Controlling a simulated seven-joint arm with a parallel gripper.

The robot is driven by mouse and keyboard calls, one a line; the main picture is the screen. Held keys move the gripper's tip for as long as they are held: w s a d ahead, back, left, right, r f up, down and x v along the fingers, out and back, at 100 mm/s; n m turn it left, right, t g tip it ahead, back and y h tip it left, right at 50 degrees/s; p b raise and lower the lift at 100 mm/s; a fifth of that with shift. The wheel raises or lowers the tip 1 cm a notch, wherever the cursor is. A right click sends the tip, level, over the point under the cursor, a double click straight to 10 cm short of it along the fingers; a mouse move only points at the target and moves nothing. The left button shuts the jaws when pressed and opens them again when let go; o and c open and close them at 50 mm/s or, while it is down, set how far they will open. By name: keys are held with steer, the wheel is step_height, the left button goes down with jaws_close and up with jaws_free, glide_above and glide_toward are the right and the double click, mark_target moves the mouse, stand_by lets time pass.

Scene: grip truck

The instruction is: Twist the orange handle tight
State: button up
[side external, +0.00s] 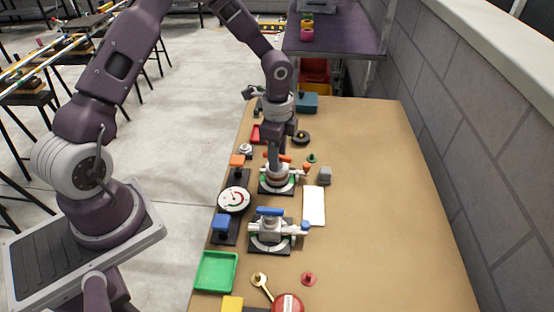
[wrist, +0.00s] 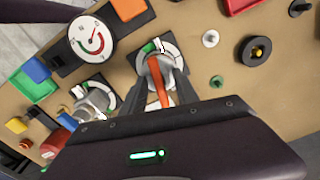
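The orange handle (wrist: 157,85) is a bar on top of a silver valve on a black base, with a white and green dial around it. In the side external view the orange-handled valve (side external: 279,181) stands near the middle of the bench, and my arm partly hides the handle. My gripper (wrist: 161,84) is right over the valve, pointing down. Its two dark fingers are apart, one on each side of the handle. In the wrist view gaps seem to show between fingers and handle; contact cannot be told for sure.
A blue-handled valve (side external: 270,229) stands nearer the camera. A round gauge (side external: 233,200) is to the left. A white plate (side external: 314,206) and grey block (side external: 325,175) lie to the right. A green tray (side external: 216,271) is at the front left. The bench's right side is clear.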

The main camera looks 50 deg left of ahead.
steer(key=shift+r, duration=3.8)
steer(key=s+r+n+t+y, duration=0.1)
steer(key=s+r+n, duration=0.3)
steer(key=r, duration=0.5)
steer(key=s+d+r+n+t, duration=0.1)
steer(key=s+r+n, duration=0.1)
steer(key=s, duration=0.4)
steer(key=s+d+r+n+t, duration=0.2)
steer(key=s+r+n, duration=0.1)
steer(key=s, duration=0.4)
steer(key=s+d+r+n+t+h, duration=0.1)
steer(key=s+d+r+n, duration=0.1)
steer(key=s, duration=0.5)
step_height(320, 180, up, 2)
steer(key=shift+s+r+n+t, duration=0.2)
steer(key=shift+n+t, duration=0.1)
steer(key=shift+n, duration=0.2)
